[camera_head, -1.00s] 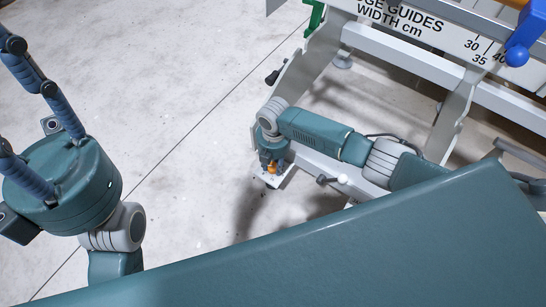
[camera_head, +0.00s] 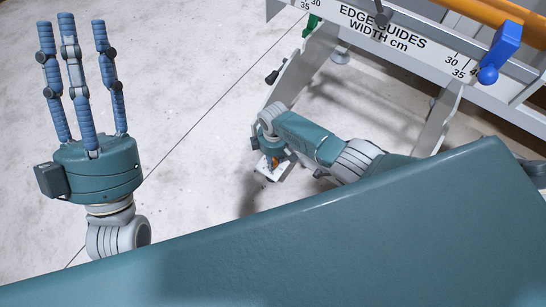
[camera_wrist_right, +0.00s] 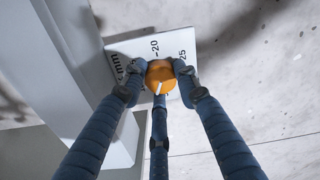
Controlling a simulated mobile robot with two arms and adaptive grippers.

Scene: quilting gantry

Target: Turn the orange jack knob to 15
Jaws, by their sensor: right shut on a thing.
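The orange jack knob (camera_wrist_right: 160,78) sits on a white dial plate (camera_wrist_right: 211,48) in the right wrist view, with "mm", 20 and 25 readable. Other numbers are hidden by the fingers. A white pointer line on the knob points down in the picture, toward the lower finger. My right gripper (camera_wrist_right: 158,82) has its blue fingers closed around the knob. In the head view the knob (camera_head: 274,160) is a small orange spot below my right wrist, above the plate (camera_head: 268,173). My left gripper (camera_head: 75,40) is open and empty, fingers pointing up, far left of the knob.
A gantry frame with an "EDGE GUIDES WIDTH cm" scale (camera_head: 385,30) stands at the upper right. It carries a blue clamp (camera_head: 503,48), a green part (camera_head: 312,25) and an orange roller (camera_head: 462,14). Bare concrete floor (camera_head: 190,60) lies between my arms.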

